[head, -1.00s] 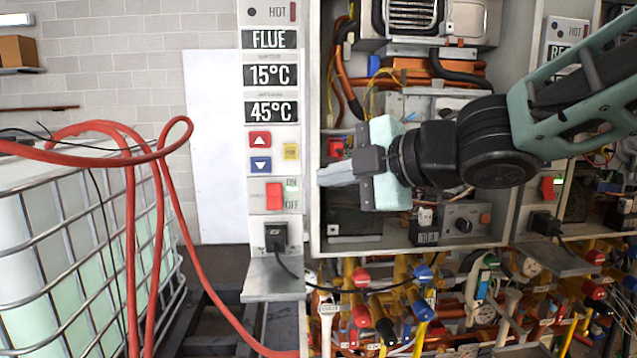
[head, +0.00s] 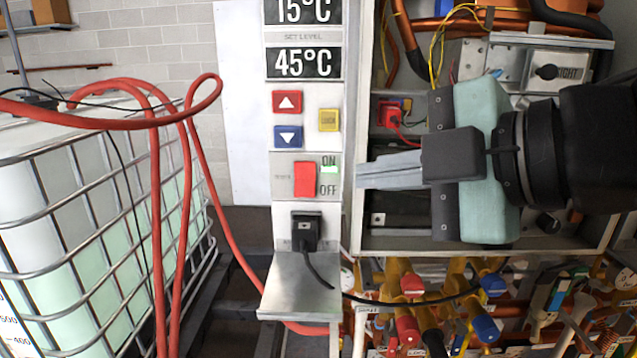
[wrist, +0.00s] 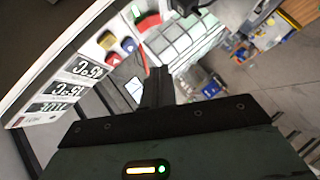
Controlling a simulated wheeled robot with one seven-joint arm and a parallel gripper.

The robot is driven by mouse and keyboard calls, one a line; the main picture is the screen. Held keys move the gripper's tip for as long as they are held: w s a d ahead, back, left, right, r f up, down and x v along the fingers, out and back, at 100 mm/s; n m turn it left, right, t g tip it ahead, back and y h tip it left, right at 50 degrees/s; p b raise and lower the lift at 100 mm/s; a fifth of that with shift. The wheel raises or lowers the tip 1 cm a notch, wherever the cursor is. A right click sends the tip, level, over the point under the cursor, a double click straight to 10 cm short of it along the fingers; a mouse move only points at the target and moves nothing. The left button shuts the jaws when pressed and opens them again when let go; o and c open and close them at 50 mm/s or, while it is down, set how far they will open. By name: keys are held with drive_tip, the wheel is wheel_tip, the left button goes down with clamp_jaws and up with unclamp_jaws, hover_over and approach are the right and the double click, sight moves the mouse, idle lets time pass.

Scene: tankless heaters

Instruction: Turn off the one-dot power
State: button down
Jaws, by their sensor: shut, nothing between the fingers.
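A red rocker power switch (head: 305,179) sits low on the grey control panel, with ON printed at its upper right and OFF at its lower right. A green light (head: 328,169) glows at ON. No one-dot mark is readable. My gripper (head: 360,173) is shut and empty, its fingertips pointing left, just right of the switch in the picture and apart from it. The wrist view shows the shut fingers (wrist: 158,85) beside the panel.
Up and down buttons (head: 287,102), a yellow button (head: 329,120) and the 45°C display (head: 304,62) are above the switch. A black plug (head: 305,232) with a cable is below. An open heater cabinet (head: 400,245) lies behind my gripper. Red hoses cross a caged tank (head: 90,220) at left.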

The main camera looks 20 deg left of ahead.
sight(299, 194)
drive_tip(key=shift+w+d+f+x, duration=0.15)
drive_tip(key=shift+w+d+x, duration=0.15)
drive_tip(key=shift+x, duration=1.85)
drive_tip(key=shift+w+d+f+x, duration=0.15)
drive_tip(key=shift+w+x, duration=0.3)
drive_tip(key=shift+x, duration=1.65)
drive_tip(key=shift+w+d+f+x, duration=0.1)
drive_tip(key=shift+w+d+x, duration=0.25)
drive_tip(key=shift+x, duration=1.8)
drive_tip(key=shift+f, duration=0.15)
drive_tip(key=b, duration=0.2)
drive_tip(key=f+b, duration=0.1)
drive_tip(key=b, duration=0.1)
drive_tip(key=shift+w+t+y, duration=0.2)
drive_tip(key=shift+t+y, duration=0.1)
drive_tip(key=shift+a+r+n, duration=0.1)
drive_tip(key=shift+r+n, duration=0.15)
drive_tip(key=shift+n, duration=0.05)
drive_tip(key=shift+w+r+p, duration=0.1)
drive_tip(key=shift+r+p, duration=0.6)
drive_tip(key=shift+r, duration=0.4)
drive_tip(key=shift+r, duration=0.1)
